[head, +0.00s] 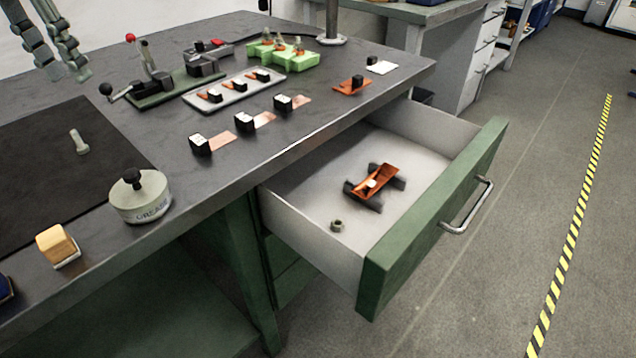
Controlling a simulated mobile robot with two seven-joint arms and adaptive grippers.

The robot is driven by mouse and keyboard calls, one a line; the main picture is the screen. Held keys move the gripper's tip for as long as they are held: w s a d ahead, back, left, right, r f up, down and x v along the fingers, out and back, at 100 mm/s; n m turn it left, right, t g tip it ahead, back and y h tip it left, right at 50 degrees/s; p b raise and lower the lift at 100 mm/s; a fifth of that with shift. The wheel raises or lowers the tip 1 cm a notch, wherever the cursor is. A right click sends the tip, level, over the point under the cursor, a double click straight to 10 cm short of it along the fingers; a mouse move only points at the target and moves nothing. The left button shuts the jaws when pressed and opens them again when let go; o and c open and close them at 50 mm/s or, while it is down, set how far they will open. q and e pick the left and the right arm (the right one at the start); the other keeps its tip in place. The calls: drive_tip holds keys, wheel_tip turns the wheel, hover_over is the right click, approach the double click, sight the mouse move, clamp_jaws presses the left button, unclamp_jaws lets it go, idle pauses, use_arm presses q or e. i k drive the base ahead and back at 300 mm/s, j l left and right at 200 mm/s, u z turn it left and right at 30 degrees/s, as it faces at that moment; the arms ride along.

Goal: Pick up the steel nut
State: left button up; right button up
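The steel nut (337,225) is a small grey nut lying on the white floor of the open drawer (300,215), near its front left part. Nothing touches it. My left gripper (66,76) hangs at the upper left, over the far left of the bench, far from the nut. Its two fingers are spread apart with nothing between them. My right gripper is out of the picture.
An orange tray-like piece on dark supports (378,182) sits in the drawer behind the nut. The green drawer front has a metal handle (468,208). The bench (300,130) holds a grease tin (140,196), clamp tools, black blocks and copper strips (222,143).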

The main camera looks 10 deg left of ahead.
sight(339, 221)
drive_tip(key=i+l+u, duration=0.2)
drive_tip(key=l+u, duration=0.2)
drive_tip(key=l, duration=0.85)
drive_tip(key=l+u, duration=0.45)
drive_tip(key=l, duration=0.8)
drive_tip(key=i, duration=0.05)
